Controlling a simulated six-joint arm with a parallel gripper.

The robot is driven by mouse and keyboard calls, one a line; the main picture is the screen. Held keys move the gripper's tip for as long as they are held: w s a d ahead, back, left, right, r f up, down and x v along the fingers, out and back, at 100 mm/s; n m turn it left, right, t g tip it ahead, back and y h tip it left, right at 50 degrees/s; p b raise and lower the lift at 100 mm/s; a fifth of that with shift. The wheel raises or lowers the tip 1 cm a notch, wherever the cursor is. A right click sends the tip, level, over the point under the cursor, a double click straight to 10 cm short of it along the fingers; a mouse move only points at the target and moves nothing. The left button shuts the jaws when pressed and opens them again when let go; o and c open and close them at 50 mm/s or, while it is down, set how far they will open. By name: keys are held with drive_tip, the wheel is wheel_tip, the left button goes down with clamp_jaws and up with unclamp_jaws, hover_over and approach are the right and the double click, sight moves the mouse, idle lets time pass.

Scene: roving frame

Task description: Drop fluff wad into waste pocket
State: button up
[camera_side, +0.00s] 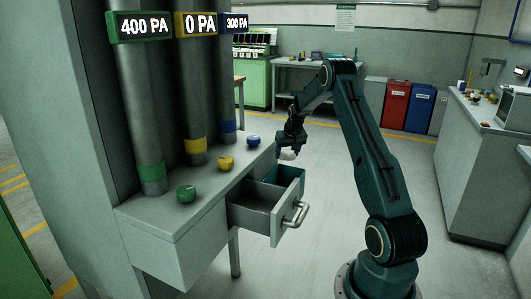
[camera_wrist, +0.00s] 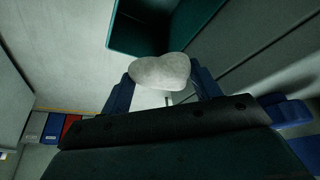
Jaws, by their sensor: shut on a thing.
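A whitish-grey fluff wad (camera_wrist: 160,72) is between the two fingertips of my gripper (camera_wrist: 165,85) in the wrist view. In the side view the wad (camera_side: 288,155) shows as a small pale lump under my gripper (camera_side: 290,148), which is shut on it. A teal open pocket (camera_side: 290,176), likely the waste pocket, sits at the far end of the pulled-out drawer. The wad is in the air, close above the pocket in the side view. In the wrist view the pocket (camera_wrist: 125,32) lies just beyond the wad. I cannot tell whether the wad is directly over its opening.
The grey drawer (camera_side: 250,215) stands open with a bar handle (camera_side: 293,218). On the bench are a green knob (camera_side: 186,194), a yellow knob (camera_side: 226,163) and a blue knob (camera_side: 253,140), before pipes with pressure signs. The floor right of the drawer is clear.

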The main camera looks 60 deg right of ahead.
drive_tip(key=shift+f, duration=0.1)
drive_tip(key=shift+f, duration=2.9)
drive_tip(key=o, duration=1)
drive_tip(key=shift+o, duration=0.2)
drive_tip(key=shift+r, duration=0.15)
drive_tip(key=v, duration=1.3)
drive_tip(key=shift+a+r, duration=0.2)
drive_tip(key=shift+a, duration=0.05)
